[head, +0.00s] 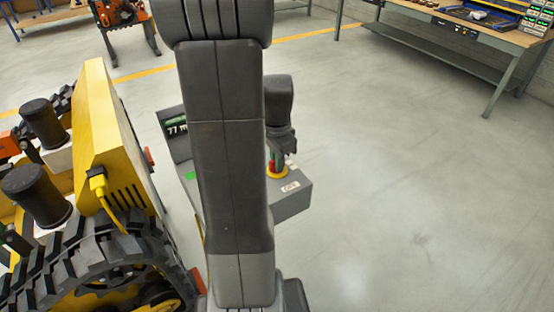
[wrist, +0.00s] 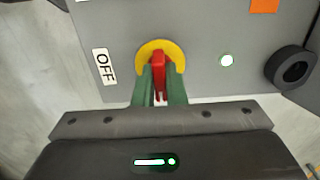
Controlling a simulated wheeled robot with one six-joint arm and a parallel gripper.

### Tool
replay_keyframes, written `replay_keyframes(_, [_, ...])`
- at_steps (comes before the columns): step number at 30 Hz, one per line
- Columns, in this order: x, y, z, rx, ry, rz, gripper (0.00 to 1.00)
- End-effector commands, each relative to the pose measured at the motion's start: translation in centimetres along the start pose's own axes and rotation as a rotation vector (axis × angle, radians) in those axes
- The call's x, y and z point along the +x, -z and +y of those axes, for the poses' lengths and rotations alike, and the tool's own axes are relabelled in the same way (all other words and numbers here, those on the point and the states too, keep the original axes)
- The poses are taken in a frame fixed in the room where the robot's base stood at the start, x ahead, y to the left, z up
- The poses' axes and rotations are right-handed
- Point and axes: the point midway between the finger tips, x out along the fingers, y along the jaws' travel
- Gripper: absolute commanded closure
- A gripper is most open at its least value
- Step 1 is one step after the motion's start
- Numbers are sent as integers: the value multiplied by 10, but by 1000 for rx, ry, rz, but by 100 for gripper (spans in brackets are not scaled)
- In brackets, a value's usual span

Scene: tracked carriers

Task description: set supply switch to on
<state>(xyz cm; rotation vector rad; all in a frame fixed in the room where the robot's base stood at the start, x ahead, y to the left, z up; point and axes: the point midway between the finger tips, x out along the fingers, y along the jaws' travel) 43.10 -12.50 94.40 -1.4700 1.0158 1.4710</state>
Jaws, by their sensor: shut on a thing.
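The supply switch has a red handle (wrist: 158,62) on a round yellow plate (wrist: 172,48), set in the grey panel (wrist: 205,80) of a box. My gripper (wrist: 160,92) has its green fingers on either side of the red handle, shut on it. The handle lies upright in the wrist view. A white OFF label (wrist: 103,67) sits left of the switch. An ON label does not show. In the head view the switch's yellow plate (head: 270,170) shows under my gripper (head: 277,150), and my arm hides part of the grey box (head: 290,207).
In the wrist view a small lit lamp (wrist: 227,60) and a black round part (wrist: 290,67) are right of the switch. A yellow tracked carrier (head: 110,140) with a yellow cable stands left of the box. The floor (head: 410,180) to the right is clear up to a workbench (head: 470,30).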

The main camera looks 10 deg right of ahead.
Motion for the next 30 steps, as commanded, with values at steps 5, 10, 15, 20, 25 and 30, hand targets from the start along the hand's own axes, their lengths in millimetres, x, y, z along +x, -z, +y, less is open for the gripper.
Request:
replay_keyframes(5, [-1,1,-1,14,3,3,100])
replay_keyframes(10, [-1,1,-1,14,3,3,100])
replay_keyframes(15, [-1,1,-1,14,3,3,85])
replay_keyframes(20, [-1,1,-1,13,2,2,67])
replay_keyframes(25, [0,0,0,13,1,1,67])
replay_keyframes(30, [-10,0,-1,13,3,2,67])
